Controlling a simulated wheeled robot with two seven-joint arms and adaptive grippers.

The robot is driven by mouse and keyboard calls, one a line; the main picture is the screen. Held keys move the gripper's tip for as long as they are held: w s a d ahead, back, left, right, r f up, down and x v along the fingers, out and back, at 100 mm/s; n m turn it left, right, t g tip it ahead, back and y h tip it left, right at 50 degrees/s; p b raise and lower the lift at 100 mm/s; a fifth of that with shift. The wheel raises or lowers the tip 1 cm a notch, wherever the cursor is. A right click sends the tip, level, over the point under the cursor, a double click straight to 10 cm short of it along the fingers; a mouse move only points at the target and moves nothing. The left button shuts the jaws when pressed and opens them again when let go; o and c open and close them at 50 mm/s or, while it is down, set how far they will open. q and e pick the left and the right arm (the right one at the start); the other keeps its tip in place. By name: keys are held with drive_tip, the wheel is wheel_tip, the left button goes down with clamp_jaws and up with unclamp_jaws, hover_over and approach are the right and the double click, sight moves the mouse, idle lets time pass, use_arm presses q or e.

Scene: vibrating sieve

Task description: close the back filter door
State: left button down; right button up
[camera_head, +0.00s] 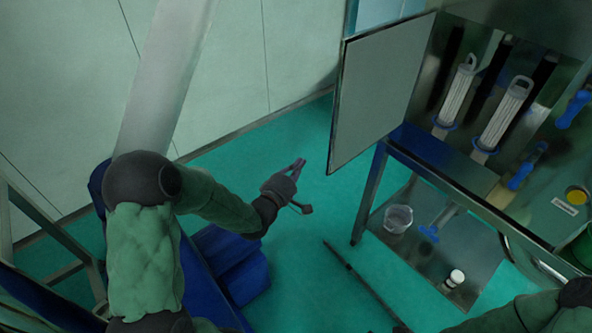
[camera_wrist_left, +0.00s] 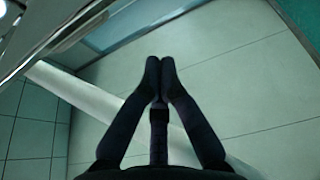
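The filter door (camera_head: 382,88) is a flat grey panel with a dark edge. It stands open, swung out to the left of the metal cabinet (camera_head: 520,190), and the filters (camera_head: 457,92) inside are exposed. My left gripper (camera_head: 299,164) is to the left of the door's lower left corner, apart from it. In the left wrist view its two dark fingers (camera_wrist_left: 160,66) meet at the tips with nothing between them. My right gripper is out of view; only part of my right arm shows at the bottom right.
A blue-edged metal table (camera_head: 440,168) holds the cabinet. Its lower shelf carries a clear beaker (camera_head: 398,218) and a small white-capped jar (camera_head: 455,278). A dark bar (camera_head: 360,282) extends across the green floor. A pale wall (camera_head: 60,90) stands behind.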

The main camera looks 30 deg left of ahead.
use_arm(q)
drive_tip(key=shift+w+d, duration=0.95)
drive_tip(key=shift+w, duration=0.25)
drive_tip(key=shift+w+d, duration=0.9)
drive_tip(key=shift+w, duration=0.25)
